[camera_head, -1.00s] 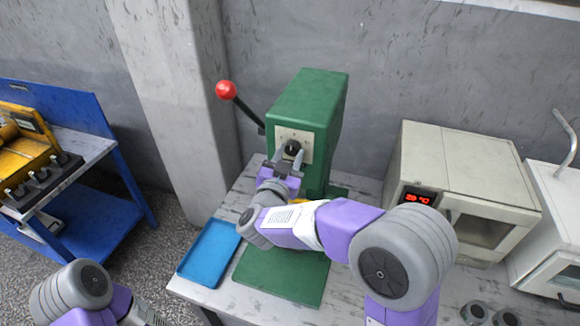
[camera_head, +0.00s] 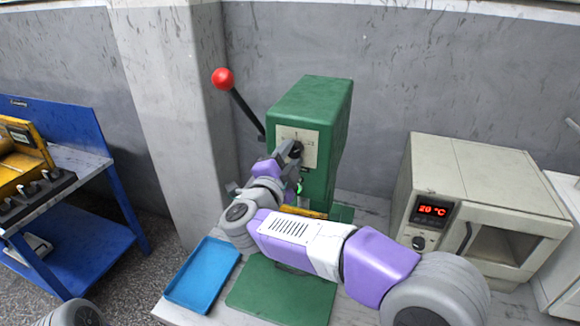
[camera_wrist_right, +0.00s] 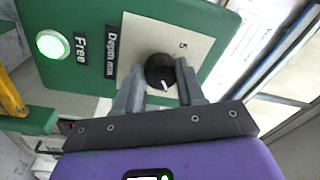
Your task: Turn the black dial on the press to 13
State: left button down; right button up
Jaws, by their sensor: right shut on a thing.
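The green press (camera_head: 312,110) stands on the table against the wall. Its pale dial plate (camera_head: 313,152) faces me and carries the black dial (camera_head: 297,150), partly hidden by my fingers. In the right wrist view the black dial (camera_wrist_right: 158,72) shows a white pointer mark toward its lower side, and a "5" is readable on the plate. My right gripper (camera_head: 289,152) is shut on the dial; in the wrist view its two fingers (camera_wrist_right: 160,78) lie on either side of it. My left gripper is out of view.
A red-knobbed lever (camera_head: 222,79) sticks up left of the press. A blue tray (camera_head: 203,274) lies at the table's front left. A beige oven (camera_head: 475,170) with a red "20 °C" display stands at right. A green lamp (camera_wrist_right: 52,44) glows beside the "Free" label.

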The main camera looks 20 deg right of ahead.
jog(key=shift+m+b, duration=0.6)
jog(key=shift+m, duration=0.3)
jog(key=o, duration=1)
jog(key=shift+o, duration=0.2)
jog(key=v, duration=0.7)
jog(key=shift+s+a, duration=0.2)
jog(key=shift+a, duration=0.05)
